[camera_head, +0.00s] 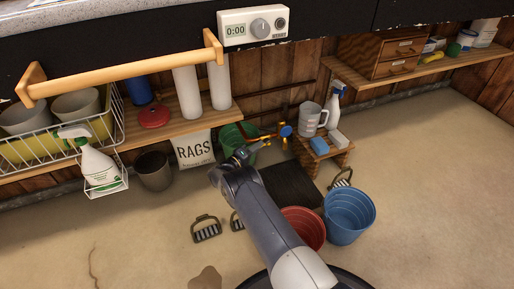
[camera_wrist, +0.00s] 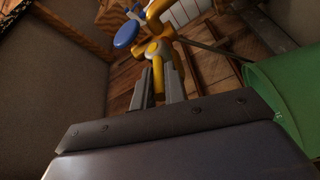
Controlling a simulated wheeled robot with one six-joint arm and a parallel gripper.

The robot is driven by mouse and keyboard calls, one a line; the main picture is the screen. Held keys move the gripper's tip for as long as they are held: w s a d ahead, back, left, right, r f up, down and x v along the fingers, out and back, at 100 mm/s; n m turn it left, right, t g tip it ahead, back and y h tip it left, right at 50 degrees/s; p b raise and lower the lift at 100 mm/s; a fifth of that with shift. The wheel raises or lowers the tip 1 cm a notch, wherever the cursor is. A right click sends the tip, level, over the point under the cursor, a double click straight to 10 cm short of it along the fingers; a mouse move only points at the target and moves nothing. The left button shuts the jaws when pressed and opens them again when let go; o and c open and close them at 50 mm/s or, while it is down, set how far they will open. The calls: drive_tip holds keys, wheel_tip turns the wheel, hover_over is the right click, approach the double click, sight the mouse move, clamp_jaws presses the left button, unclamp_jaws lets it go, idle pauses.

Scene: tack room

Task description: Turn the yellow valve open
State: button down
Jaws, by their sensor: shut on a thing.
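The yellow valve (camera_head: 264,143) sits on pipework low against the plank wall, in the middle of the head view. In the wrist view the yellow valve (camera_wrist: 158,50) stands at top centre, its lower yellow part between my two grey fingers. My gripper (camera_wrist: 158,83) is shut on that part; in the head view my gripper (camera_head: 254,149) reaches it from the front left. A round blue handle (camera_head: 285,130) is just right of the yellow valve; in the wrist view the blue handle (camera_wrist: 127,34) is at upper left. My wrist partly hides the valve in the head view.
A green bucket (camera_head: 232,143) is close behind my wrist, and its side (camera_wrist: 285,95) fills the wrist view's right edge. A low wooden stool (camera_head: 335,155) with a jug (camera_head: 309,120) stands right. Red (camera_head: 312,225) and blue buckets (camera_head: 348,215) stand near my arm.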

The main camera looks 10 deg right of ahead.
drive_tip(key=c, duration=1.5)
unclamp_jaws()
drive_tip(key=shift+o, duration=0.2)
drive_tip(key=p+v, duration=0.2)
drive_tip(key=v, duration=0.9)
drive_tip(key=shift+p, duration=0.3)
drive_tip(key=shift+d+f, duration=0.1)
drive_tip(key=shift+d, duration=0.05)
drive_tip(key=b+x, duration=0.2)
drive_tip(key=x, duration=0.8)
drive_tip(key=shift+w+d+b, duration=0.2)
drive_tip(key=shift+b, duration=0.15)
drive_tip(key=shift+w+d, duration=0.1)
drive_tip(key=shift+r, duration=0.25)
drive_tip(key=shift+f, duration=0.1)
